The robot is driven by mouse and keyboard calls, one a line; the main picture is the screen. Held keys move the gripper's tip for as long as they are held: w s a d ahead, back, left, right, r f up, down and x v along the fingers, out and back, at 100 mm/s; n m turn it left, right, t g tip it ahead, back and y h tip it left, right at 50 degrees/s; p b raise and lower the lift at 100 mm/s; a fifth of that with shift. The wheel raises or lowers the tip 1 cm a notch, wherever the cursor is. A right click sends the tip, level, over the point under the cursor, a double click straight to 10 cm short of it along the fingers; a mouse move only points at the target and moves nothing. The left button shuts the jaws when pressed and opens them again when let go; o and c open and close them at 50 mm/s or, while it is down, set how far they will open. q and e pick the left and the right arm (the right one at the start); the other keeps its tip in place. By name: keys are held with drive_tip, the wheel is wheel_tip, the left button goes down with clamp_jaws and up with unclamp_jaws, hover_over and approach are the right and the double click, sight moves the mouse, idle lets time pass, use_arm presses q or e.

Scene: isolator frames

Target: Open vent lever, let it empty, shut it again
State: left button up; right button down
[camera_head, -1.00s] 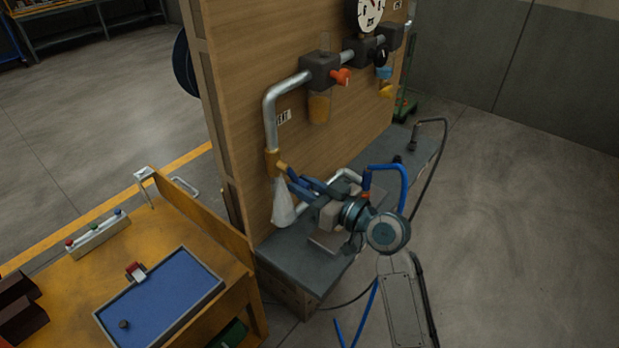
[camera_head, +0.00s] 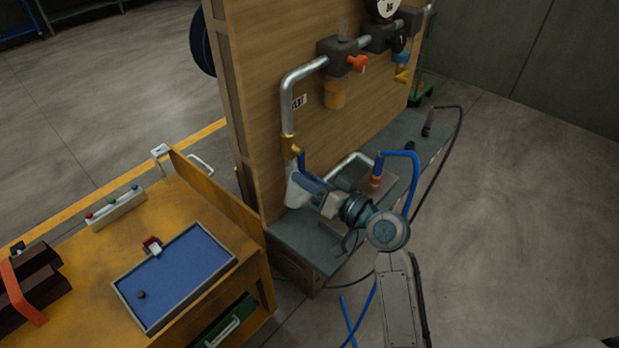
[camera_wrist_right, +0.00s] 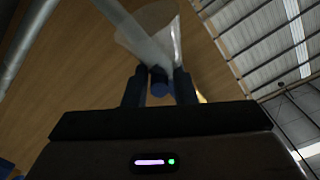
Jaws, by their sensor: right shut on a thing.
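The vent pipe (camera_head: 289,105) runs down the wooden panel beside a small vent label (camera_head: 299,101). A brass-coloured valve (camera_head: 290,148) is at its lower end, with a blue lever (camera_head: 301,161) hanging from it. A whitish plume (camera_head: 296,192) comes out below the valve. My right gripper (camera_head: 304,183) is shut at the lever, partly hiding plume and lever. In the right wrist view, the lever's round blue end (camera_wrist_right: 159,82) sits between the fingers, the plume (camera_wrist_right: 155,38) behind it. An amber-filled bowl (camera_head: 334,94) hangs under the filter block. My left gripper is not in view.
A grey ledge (camera_head: 290,238) runs under the panel (camera_head: 262,75). A blue hose (camera_head: 415,180) rises close to my right wrist. An orange bench (camera_head: 205,195) with a blue-lined tray (camera_head: 233,262) stands at left. Open floor lies at right.

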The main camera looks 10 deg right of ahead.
drive_tip(key=shift+r, duration=0.4)
drive_tip(key=c, duration=1.5)
unclamp_jaws()
drive_tip(key=shift+o, duration=0.7)
drive_tip(key=shift+f, duration=0.15)
drive_tip(key=shift+d+f, duration=0.1)
drive_tip(key=shift+f, duration=0.05)
drive_tip(key=shift+s+d+f, duration=0.1)
drive_tip(key=shift+s+d, duration=0.05)
drive_tip(key=shift+s, duration=0.05)
drive_tip(key=b+v, duration=0.3)
drive_tip(key=v, duration=0.7)
drive_tip(key=shift+d, duration=0.1)
